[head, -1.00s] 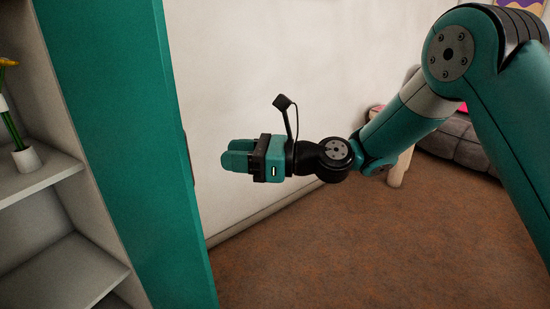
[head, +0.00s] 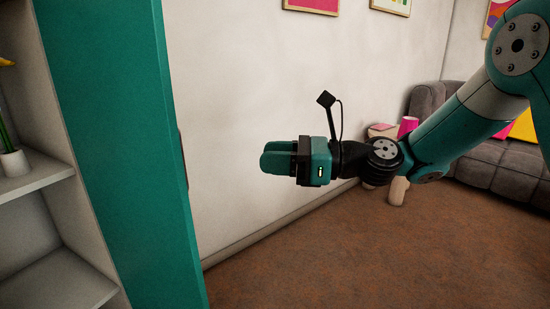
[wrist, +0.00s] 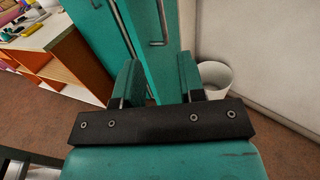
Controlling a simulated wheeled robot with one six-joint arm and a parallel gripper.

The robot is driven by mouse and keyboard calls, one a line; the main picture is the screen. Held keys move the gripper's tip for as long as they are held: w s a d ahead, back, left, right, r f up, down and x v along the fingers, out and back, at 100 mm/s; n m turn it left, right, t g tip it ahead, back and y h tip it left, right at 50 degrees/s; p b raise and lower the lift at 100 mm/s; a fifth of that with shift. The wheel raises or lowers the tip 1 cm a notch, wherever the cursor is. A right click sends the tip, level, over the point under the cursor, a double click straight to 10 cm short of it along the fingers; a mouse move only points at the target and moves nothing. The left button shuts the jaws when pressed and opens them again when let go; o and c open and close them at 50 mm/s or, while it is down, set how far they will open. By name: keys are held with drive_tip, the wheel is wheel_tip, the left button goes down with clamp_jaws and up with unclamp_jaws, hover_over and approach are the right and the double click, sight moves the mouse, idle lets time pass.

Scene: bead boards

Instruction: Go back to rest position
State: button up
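My gripper (head: 266,158) is stretched out sideways in the head view, pointing left toward the edge of the teal cabinet and apart from it. In the wrist view my gripper (wrist: 158,68) has its two teal fingers spread with a gap between them. Nothing is held. Behind that gap stands the teal cabinet (wrist: 110,35) with metal handles.
The teal cabinet side (head: 125,140) and white shelves (head: 65,280) with a small vase (head: 14,163) are at left. A grey sofa (head: 490,168) is at right. The wrist view shows a white bin (wrist: 215,76) and a wooden shelf unit (wrist: 60,60). Brown floor in front is clear.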

drive_tip(key=s+f+n+g+h, duration=0.25)
drive_tip(key=s+n+h, duration=0.35)
drive_tip(key=s+n, duration=0.6)
drive_tip(key=s+d+f+n+h, duration=0.4)
drive_tip(key=s+d+n+h, duration=0.3)
drive_tip(key=s+d+n, duration=0.6)
wheel_tip(320, 180, up, 20)
drive_tip(key=a+n+p, duration=0.1)
drive_tip(key=n+p, duration=0.1)
drive_tip(key=p, duration=1.7)
drive_tip(key=shift+w+g+h+p, duration=0.3)
drive_tip(key=shift+g+p, duration=0.05)
drive_tip(key=shift+p, duration=0.05)
